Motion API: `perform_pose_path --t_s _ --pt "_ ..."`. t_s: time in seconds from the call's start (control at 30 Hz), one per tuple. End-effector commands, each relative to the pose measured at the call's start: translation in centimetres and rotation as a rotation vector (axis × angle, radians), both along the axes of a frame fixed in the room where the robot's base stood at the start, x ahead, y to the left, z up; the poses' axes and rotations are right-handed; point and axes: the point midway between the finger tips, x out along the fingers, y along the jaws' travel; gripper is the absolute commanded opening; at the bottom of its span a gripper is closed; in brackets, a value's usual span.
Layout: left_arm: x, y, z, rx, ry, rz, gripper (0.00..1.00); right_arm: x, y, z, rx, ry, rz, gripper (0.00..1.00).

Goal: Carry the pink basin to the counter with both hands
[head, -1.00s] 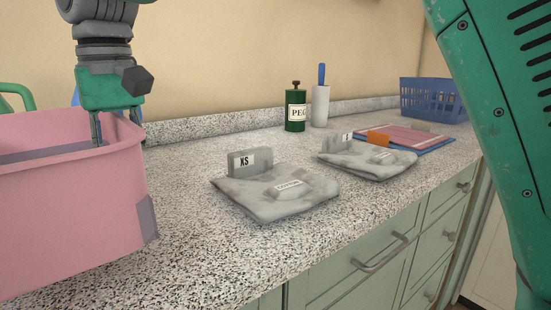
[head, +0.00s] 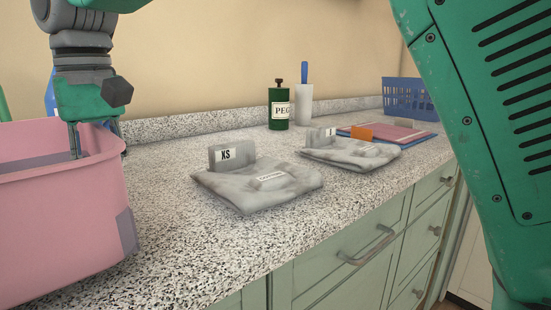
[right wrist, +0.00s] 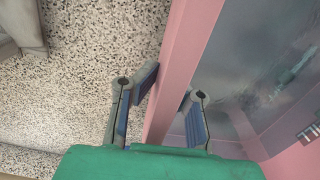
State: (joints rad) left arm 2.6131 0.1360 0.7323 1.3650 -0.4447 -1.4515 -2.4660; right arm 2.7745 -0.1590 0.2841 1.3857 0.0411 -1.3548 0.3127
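The pink basin (head: 60,220) fills the left side of the head view, cut off by the frame edge. It appears at or just above the counter (head: 165,265); I cannot tell if its base touches. My right gripper (head: 90,138) comes down from the top onto the basin's right-hand wall. In the right wrist view, the fingers (right wrist: 168,95) sit on both sides of the basin's rim (right wrist: 185,50), close against the wall, and look shut on it. The inside of the basin shows only in part. My left gripper is not in view.
Two folded grey cloths with tags, one marked XS (head: 258,187) and one behind it (head: 350,152), lie right of the basin. Behind are a green bottle (head: 279,110), a white holder (head: 304,105), a blue basket (head: 408,97) and coloured folders (head: 390,134). Bare counter separates basin and cloths.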

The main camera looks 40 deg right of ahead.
Motion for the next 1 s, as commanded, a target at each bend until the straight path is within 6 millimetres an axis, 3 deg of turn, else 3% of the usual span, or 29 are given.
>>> perform_pose_path --t_s 0.4,0.47,0.83,1.0 --pt "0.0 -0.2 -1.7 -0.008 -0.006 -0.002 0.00 0.0 0.3 -1.7 0.005 -0.007 0.002 0.00" --pt "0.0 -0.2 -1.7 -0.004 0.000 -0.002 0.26 0.0 0.2 -1.7 0.003 0.000 0.002 0.26" --pt "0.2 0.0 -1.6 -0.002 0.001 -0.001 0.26 0.1 0.1 -1.8 0.000 0.002 0.000 0.26" --pt "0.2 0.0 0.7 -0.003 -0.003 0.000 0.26 0.1 0.0 -1.8 0.000 0.001 0.000 0.26"
